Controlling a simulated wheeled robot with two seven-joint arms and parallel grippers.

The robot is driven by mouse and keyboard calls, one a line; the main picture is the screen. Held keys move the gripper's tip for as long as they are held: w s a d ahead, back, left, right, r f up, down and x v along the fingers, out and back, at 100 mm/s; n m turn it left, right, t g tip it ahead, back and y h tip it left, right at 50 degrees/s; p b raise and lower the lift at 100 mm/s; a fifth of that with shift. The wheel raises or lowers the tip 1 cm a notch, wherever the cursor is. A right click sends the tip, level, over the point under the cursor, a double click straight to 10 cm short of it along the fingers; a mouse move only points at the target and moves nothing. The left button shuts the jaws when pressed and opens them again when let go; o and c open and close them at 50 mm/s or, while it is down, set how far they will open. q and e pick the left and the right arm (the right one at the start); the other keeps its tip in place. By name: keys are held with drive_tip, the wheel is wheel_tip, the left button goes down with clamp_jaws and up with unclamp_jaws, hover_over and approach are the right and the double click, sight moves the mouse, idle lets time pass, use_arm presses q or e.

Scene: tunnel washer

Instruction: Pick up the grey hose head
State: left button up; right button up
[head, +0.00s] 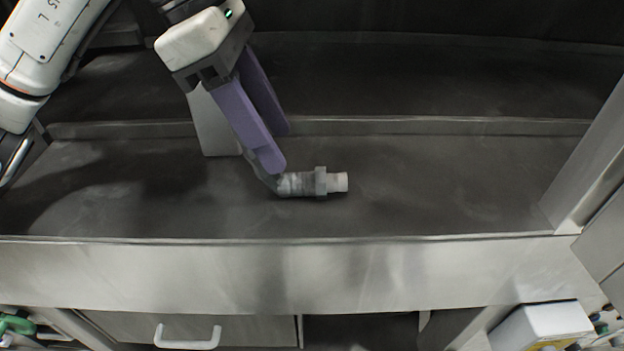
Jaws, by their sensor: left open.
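The grey hose head (316,183) lies on the dark metal shelf of the washer, near its front edge. Its light grey nozzle end points right. Its left end is partly hidden by my left gripper (277,152). The left gripper has purple fingers and reaches down from the upper left. Its fingers are open, with the nearer fingertip over the left end of the hose head. I cannot tell whether it touches. My right gripper is not in view.
A light grey upright piece (213,122) stands behind the left gripper. A low ridge (420,126) runs along the shelf's back. A metal post (590,165) stands at the right. The shelf right of the hose head is clear. Below are a drawer handle (187,343) and a white box (541,325).

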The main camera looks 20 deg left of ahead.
sight(295, 175)
use_arm(q)
drive_tip(key=x, duration=0.7)
drive_tip(key=shift+f, duration=0.35)
clamp_jaws()
drive_tip(key=c, duration=1.2)
unclamp_jaws()
